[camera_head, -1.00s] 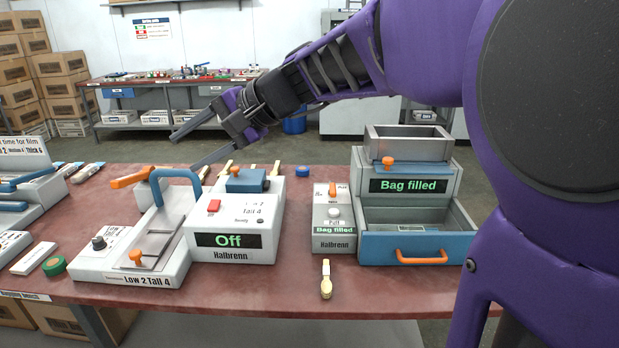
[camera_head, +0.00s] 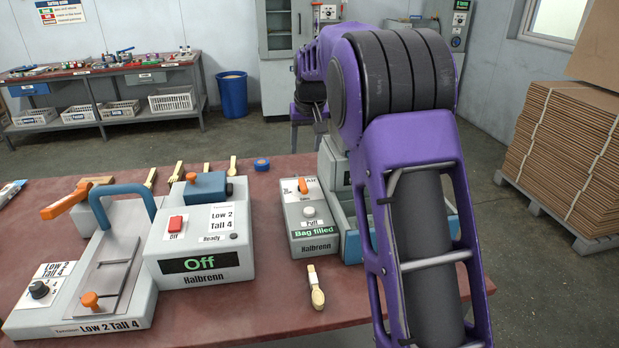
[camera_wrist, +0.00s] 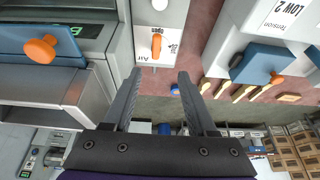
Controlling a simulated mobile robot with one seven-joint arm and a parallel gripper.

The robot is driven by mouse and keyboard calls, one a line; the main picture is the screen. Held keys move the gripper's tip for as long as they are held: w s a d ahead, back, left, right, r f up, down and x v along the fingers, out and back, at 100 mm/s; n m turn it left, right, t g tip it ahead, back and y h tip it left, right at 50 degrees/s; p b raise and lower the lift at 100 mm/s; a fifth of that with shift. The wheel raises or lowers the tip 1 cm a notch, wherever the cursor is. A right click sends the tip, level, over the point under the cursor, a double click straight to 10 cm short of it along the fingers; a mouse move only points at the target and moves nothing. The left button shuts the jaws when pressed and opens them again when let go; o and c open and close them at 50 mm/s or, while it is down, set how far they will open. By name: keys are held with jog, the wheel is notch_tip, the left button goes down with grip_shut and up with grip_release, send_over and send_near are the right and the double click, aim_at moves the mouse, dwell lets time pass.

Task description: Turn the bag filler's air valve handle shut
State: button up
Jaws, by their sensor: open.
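The air valve handle (camera_head: 303,186) is a small orange lever on top of the bag filler's grey control box (camera_head: 316,238). In the wrist view the handle (camera_wrist: 157,45) shows on a white label with "Air" lettering and a word that seems to be "Open". It points along the box's length. My gripper (camera_wrist: 160,75) is open and empty, its fingertips just short of the handle in that picture, apart from it as far as I can tell.
A sealer box (camera_head: 200,245) reading "Off" stands left of the control box, with a blue-handled press (camera_head: 110,265) farther left. A blue tape roll (camera_head: 262,164) lies behind. Stacked cardboard (camera_head: 570,140) stands at the right.

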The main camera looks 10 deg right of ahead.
send_near(304, 186)
jog(key=b+x, duration=0.1)
jog(key=x, duration=0.7)
jog(key=shift+w+f, duration=0.2)
jog(key=shift+f, duration=0.05)
grip_shut()
